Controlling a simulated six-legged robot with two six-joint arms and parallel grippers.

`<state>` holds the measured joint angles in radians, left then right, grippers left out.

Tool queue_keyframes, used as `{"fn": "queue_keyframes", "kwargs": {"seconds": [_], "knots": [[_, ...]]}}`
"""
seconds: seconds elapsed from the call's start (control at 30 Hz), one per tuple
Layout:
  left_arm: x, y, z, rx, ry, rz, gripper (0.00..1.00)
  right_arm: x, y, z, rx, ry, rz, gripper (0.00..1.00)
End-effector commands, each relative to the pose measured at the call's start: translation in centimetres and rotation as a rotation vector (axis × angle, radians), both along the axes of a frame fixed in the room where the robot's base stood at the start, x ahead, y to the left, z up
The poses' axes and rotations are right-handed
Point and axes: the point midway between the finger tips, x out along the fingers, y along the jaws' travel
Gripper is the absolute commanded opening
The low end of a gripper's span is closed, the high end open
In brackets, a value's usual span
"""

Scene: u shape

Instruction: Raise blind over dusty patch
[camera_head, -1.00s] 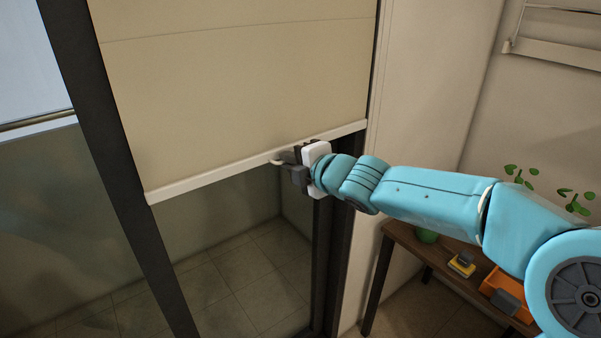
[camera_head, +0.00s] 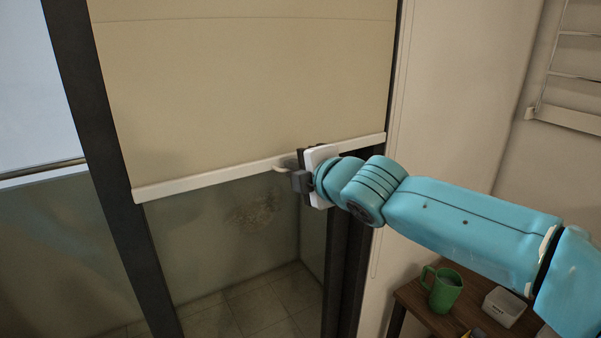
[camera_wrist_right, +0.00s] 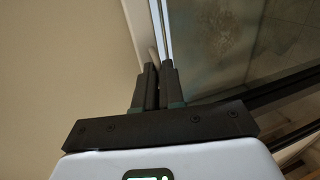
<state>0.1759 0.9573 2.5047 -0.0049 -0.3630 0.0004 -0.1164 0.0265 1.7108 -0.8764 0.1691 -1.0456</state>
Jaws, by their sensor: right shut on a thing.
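The beige blind (camera_head: 240,90) hangs over the upper part of the glass, with a white bottom rail (camera_head: 200,181). My right gripper (camera_head: 291,175) is shut on the small pull handle (camera_head: 281,166) at the rail's right part. In the right wrist view the dark fingers (camera_wrist_right: 157,85) stand close together at the blind's edge, and their grip point is hard to see. The dusty patch (camera_head: 252,212) shows as a brownish smudge on the glass just below the rail, left of the gripper. My left gripper is not in view.
Dark frame posts (camera_head: 100,150) flank the glass. At the lower right, a wooden table (camera_head: 420,310) holds a green mug (camera_head: 442,288) and a white box (camera_head: 504,306). A wall rack (camera_head: 565,110) hangs at the upper right.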

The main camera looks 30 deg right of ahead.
Motion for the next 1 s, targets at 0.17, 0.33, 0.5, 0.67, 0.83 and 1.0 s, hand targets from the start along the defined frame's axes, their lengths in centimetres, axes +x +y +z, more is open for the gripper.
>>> {"fn": "queue_keyframes", "kwargs": {"seconds": [0.17,0.33,0.5,0.67,0.83,1.0], "knots": [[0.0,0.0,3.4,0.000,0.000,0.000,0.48,0.0,-0.2,3.6,0.000,-0.001,-0.005,0.00],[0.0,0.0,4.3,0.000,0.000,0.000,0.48,0.0,-0.2,4.5,0.002,-0.001,-0.005,0.00],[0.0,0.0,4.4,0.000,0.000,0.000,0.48,0.0,-0.3,4.6,0.001,-0.001,-0.003,0.00],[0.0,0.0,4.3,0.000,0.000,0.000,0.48,0.0,-0.3,4.5,0.002,-0.001,-0.003,0.00],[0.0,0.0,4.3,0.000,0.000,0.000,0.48,0.0,-0.4,4.5,0.001,-0.001,-0.002,0.28],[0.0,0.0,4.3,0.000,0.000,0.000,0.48,0.0,-0.4,4.5,0.001,-0.001,-0.001,0.34]]}}
